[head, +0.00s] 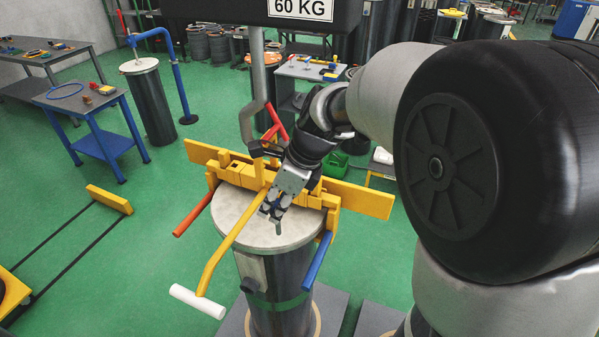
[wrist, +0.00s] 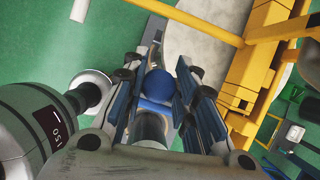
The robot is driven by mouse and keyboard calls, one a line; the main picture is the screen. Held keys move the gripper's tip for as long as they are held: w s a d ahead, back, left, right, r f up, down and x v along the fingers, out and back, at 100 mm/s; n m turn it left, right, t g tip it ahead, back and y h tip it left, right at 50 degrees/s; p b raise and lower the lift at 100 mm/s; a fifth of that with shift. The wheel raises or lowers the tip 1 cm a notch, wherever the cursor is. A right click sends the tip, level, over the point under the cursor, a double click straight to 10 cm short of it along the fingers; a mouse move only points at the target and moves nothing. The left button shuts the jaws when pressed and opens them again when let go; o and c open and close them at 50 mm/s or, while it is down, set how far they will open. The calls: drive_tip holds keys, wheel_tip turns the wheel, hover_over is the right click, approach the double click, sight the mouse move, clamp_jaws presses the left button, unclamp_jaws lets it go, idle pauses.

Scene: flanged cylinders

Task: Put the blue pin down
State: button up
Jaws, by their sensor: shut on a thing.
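My gripper (head: 273,211) points down over the round pale top (head: 240,222) of a flanged dark cylinder (head: 275,275). In the wrist view my gripper (wrist: 157,78) has its fingers on both sides of the blue pin, shut on it. The blue pin (wrist: 159,86) shows there as a rounded blue head. In the head view the fingers largely hide the pin; a short grey tip shows just below them, close to the cylinder's top. I cannot tell whether it touches.
A yellow clamp frame (head: 365,199) lies across the cylinder's back, with a blue handle (head: 317,260), an orange handle (head: 192,214) and a white-ended yellow lever (head: 212,270). A grey hook (head: 247,120) hangs close behind my gripper.

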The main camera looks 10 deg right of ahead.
wheel_tip(320, 180, up, 2)
drive_tip(key=shift+s+a+r+m+t, duration=0.2)
drive_tip(key=shift+m+t, duration=0.1)
drive_tip(key=shift+m, duration=0.4)
drive_tip(key=w+d+p, duration=0.3)
drive_tip(key=w+d, duration=0.7)
drive_tip(key=w, duration=0.6)
wheel_tip(320, 180, down, 7)
drive_tip(key=shift+s+b, duration=0.15)
drive_tip(key=shift+b, duration=0.2)
drive_tip(key=o, duration=1.1)
drive_tip(key=shift+s, duration=0.1)
